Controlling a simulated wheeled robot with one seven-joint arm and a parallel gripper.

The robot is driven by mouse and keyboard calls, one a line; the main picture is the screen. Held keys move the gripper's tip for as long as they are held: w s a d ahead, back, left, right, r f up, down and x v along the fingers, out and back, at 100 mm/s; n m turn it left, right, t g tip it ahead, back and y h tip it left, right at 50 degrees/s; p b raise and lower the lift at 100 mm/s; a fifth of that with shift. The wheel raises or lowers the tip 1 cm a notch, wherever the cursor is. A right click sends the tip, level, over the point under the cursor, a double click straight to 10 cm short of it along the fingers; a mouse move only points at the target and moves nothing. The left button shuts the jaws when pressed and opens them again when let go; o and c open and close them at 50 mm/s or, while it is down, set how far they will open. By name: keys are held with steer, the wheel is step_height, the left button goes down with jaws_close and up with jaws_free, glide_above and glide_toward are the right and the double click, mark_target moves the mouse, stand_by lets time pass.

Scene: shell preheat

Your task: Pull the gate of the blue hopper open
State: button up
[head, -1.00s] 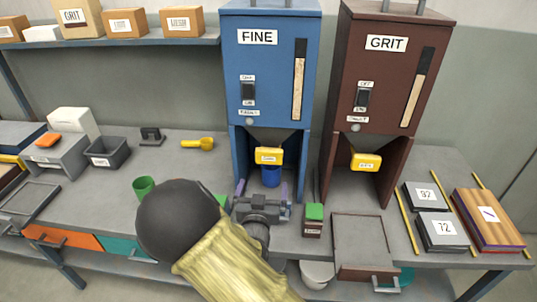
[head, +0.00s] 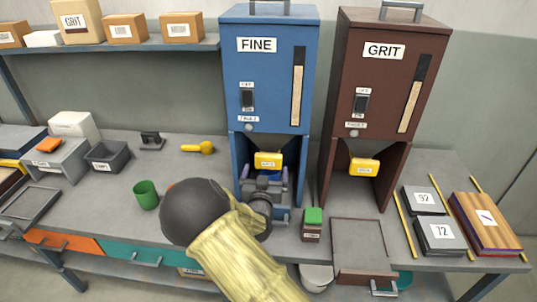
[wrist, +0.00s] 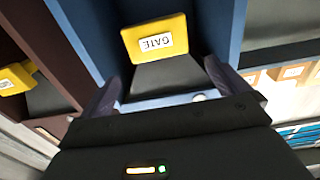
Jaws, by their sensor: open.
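The blue hopper (head: 270,80), labelled FINE, stands at the back of the bench. Its yellow gate (head: 268,160) hangs under the dark funnel between the side panels. In the wrist view the gate (wrist: 155,39), marked GATE, is close ahead and appears upside down. My gripper (head: 266,185) is inside the hopper's lower opening, just below and in front of the gate. Its two fingers (wrist: 162,80) are apart, one toward each side of the gate, with nothing between them that I can see held. The blue cup under the gate is mostly hidden behind my gripper.
The brown GRIT hopper (head: 385,80) with its own yellow gate (head: 364,167) stands close on the right. A green-topped box (head: 312,224) and a green cup (head: 146,195) stand on the bench near my arm. The hopper's side panels flank my gripper closely.

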mark_target(268, 158)
steer(key=w+p, duration=0.1)
steer(key=w, duration=0.7)
steer(key=shift+w+d, duration=0.15)
steer(key=shift+w, duration=0.1)
